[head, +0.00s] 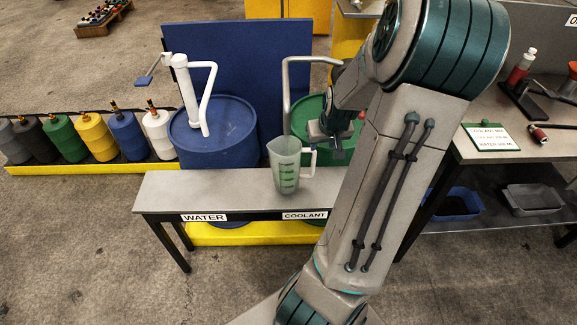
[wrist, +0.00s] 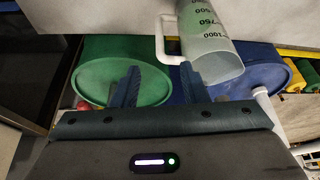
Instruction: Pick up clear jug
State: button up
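The clear jug (head: 285,166) stands upright on the grey bench near the COOLANT label, its white handle (head: 309,160) towards the right. In the wrist view the jug (wrist: 212,52) is at the top right of centre, with dark volume marks, and its handle (wrist: 168,42) is on its left side. My gripper (wrist: 160,82) is open with nothing seen between its fingers. Its right finger in the wrist view overlaps the jug's rim; I cannot tell whether they touch. In the head view my gripper (head: 328,140) is right of the jug, close to the handle, partly hidden by my arm.
The grey bench (head: 225,188) is otherwise bare. Behind it stand a blue drum (head: 215,140) with a white pump and a green drum (head: 308,112) with a grey spout. Coloured containers (head: 95,137) line a yellow tray at left. A workbench (head: 540,153) is at right.

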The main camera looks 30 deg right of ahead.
jog(key=b, duration=0.2)
send_over(315, 158)
jog(key=s+a, duration=0.1)
jog(key=s, duration=0.2)
notch_tip(315, 158, down, 7)
jog(key=shift+w+b+x, duration=0.2)
jog(key=shift+b+x, duration=0.05)
jog(key=shift+x, duration=1.35)
jog(key=shift+w+b+x, duration=0.15)
jog(key=shift+b+x, duration=0.1)
jog(key=shift+x, duration=1.35)
jog(key=shift+r, duration=0.15)
grip_shut()
